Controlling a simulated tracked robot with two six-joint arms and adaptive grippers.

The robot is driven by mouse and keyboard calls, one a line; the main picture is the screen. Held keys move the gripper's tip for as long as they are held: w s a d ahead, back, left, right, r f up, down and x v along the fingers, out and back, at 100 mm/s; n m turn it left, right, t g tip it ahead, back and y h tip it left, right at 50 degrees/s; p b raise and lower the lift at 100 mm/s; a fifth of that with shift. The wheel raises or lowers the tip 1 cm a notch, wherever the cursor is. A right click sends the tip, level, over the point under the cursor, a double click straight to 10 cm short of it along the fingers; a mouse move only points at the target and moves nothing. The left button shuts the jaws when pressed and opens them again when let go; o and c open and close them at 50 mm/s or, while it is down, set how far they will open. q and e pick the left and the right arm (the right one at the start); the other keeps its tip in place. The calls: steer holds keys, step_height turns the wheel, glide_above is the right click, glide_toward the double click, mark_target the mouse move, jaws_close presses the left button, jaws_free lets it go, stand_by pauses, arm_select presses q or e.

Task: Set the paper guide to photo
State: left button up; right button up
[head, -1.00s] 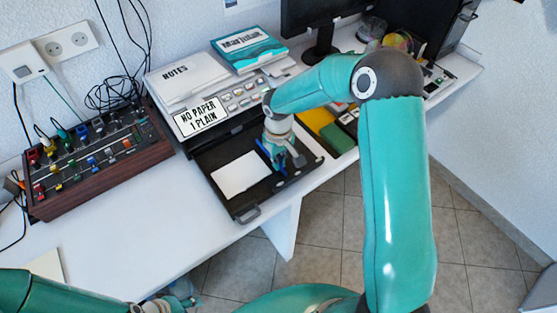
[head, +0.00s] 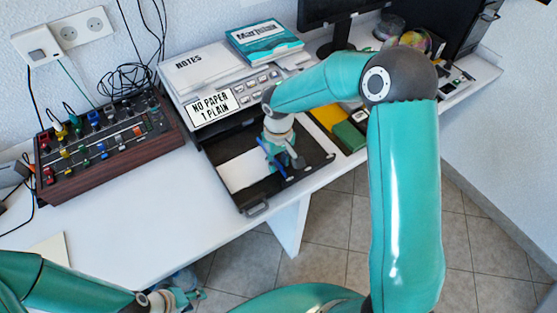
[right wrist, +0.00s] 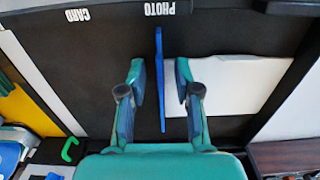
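The blue paper guide (right wrist: 160,85) is a thin upright strip on the dark tray (right wrist: 110,45) in the right wrist view. It lines up with the white PHOTO label (right wrist: 158,8); the CARD label (right wrist: 77,15) is further left. My right gripper (right wrist: 159,88) is open, with one finger on each side of the guide and gaps visible on both sides. In the head view my right gripper (head: 284,160) is low over the tray and partly hides the guide and the paper. White paper (right wrist: 235,85) lies right of the guide. My left gripper (head: 187,297) hangs in front of the desk, its fingers unclear.
The printer's panel (head: 250,88) stands behind the tray with a NO PAPER 1 PLAIN sign (head: 212,106). A slider box (head: 105,135) is to the left.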

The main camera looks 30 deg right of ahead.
step_height(320, 180, up, 12)
stand_by(0.6)
steer(key=shift+s+f, duration=0.1)
stand_by(0.4)
